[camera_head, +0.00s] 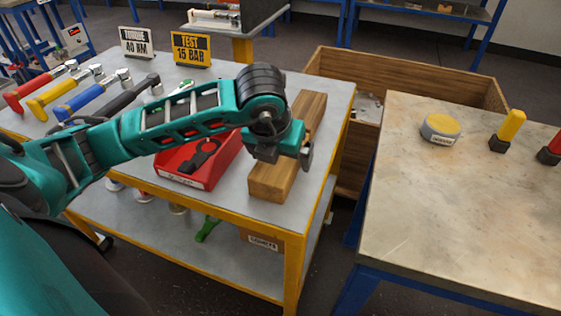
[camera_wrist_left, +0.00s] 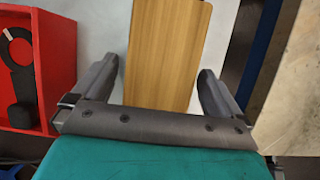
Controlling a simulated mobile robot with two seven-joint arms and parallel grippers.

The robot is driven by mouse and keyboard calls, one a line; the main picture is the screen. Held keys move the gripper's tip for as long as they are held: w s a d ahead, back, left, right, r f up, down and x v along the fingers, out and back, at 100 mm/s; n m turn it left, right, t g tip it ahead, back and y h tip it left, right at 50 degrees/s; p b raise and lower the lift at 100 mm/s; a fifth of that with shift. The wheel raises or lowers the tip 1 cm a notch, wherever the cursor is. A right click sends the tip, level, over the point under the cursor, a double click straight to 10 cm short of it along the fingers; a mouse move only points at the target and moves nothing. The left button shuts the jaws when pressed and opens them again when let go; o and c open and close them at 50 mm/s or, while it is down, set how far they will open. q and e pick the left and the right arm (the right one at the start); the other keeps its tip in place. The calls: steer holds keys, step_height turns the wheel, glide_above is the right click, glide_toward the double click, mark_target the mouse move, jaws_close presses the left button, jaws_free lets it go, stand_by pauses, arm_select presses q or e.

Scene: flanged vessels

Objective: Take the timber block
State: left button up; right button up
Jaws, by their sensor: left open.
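The timber block (camera_head: 271,184) is a long light-brown wooden bar lying on the grey top of the yellow-framed table, near its right edge. My left gripper (camera_head: 283,160) is over the block's middle and hides part of it in the head view. In the left wrist view, the block (camera_wrist_left: 168,50) runs between the two spread fingers of my left gripper (camera_wrist_left: 158,72), with a gap on each side. The gripper is open and holds nothing. My right gripper is in neither view.
A red tray (camera_head: 205,172) with a black tool stands just left of the block. Torque wrenches (camera_head: 80,98) and two signs (camera_head: 191,49) are farther left and back. A wooden crate (camera_head: 410,63) and a second table (camera_head: 470,210) stand to the right, across a gap.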

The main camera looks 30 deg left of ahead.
arm_select(q)
steer(key=shift+c, duration=0.5)
steer(key=shift+r, duration=0.1)
steer(key=c, duration=1.1)
